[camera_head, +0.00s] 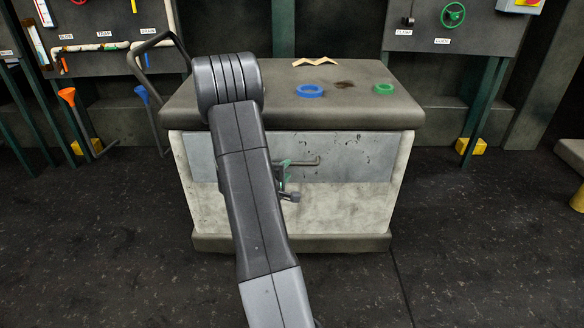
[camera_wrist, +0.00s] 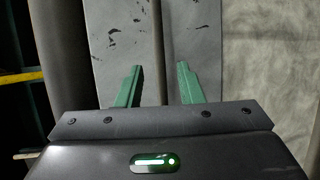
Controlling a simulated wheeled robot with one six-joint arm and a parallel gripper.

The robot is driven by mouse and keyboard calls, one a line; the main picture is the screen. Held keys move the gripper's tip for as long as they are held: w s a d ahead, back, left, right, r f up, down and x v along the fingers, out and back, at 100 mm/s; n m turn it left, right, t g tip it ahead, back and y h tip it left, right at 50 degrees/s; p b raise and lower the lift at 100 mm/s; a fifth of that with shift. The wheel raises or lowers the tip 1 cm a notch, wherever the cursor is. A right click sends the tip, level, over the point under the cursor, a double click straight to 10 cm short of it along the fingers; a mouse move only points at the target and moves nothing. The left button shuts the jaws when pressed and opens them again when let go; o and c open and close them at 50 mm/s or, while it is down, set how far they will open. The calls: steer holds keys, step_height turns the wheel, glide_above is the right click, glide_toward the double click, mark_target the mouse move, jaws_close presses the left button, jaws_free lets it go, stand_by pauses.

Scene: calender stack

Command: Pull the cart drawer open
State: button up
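The cart (camera_head: 330,215) has a dark top and a pale lower body. Its grey drawer front (camera_head: 365,155) looks flush with the body in the head view. A bar handle (camera_head: 307,162) sticks out from the drawer front. My gripper (camera_head: 284,172) is at the handle's left part, partly hidden behind my arm. In the wrist view, the two green fingers of my gripper (camera_wrist: 160,78) are spread apart, facing the scratched drawer front (camera_wrist: 112,40). A grey upright strip, likely the handle, shows between them. I cannot tell whether either finger touches it.
On the cart top lie a blue ring (camera_head: 310,91), a green ring (camera_head: 384,89) and a zigzag wooden piece (camera_head: 315,62). An orange funnel (camera_head: 67,96) and a pipe panel stand at the left. The dark floor in front of the cart is clear.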

mark_target(291, 165)
steer(key=b+x, duration=0.1)
steer(key=x, duration=0.4)
steer(key=shift+w+d, duration=0.15)
steer(key=shift+w, duration=0.2)
jaws_close()
